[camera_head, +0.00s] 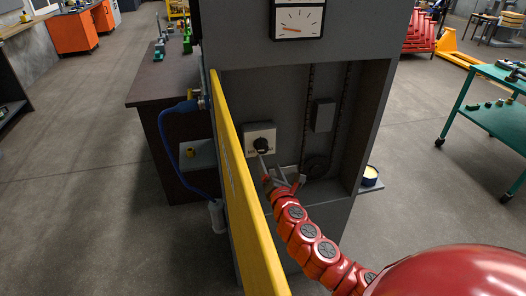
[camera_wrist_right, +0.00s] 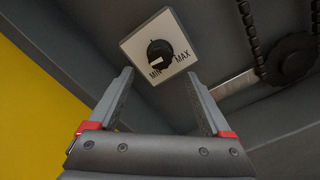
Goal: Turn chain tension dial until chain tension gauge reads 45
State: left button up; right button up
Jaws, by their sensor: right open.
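The chain tension dial is a black knob (camera_head: 261,144) on a pale square plate in the cabinet recess. In the right wrist view the dial (camera_wrist_right: 160,54) shows a white mark near its lower left, close to the MIN label; MAX is to the right. The chain tension gauge (camera_head: 298,19) is a white face in a black frame at the top; its orange needle points left, and its numbers are too small to read. My right gripper (camera_head: 283,172) is open just below and in front of the dial, jaws apart and empty. My left gripper is not in view.
A yellow door or panel (camera_head: 240,180) stands open along the left of the recess. Chains and a sprocket (camera_wrist_right: 293,60) are to the right of the dial. A small shelf with a round tin (camera_head: 370,176) juts out at right.

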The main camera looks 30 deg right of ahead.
aim_at(263, 150)
jog(key=x, duration=0.6)
jog(key=shift+w+r+p, duration=0.15)
jog(key=shift+p, duration=0.15)
jog(key=shift+x, duration=0.9)
grip_shut()
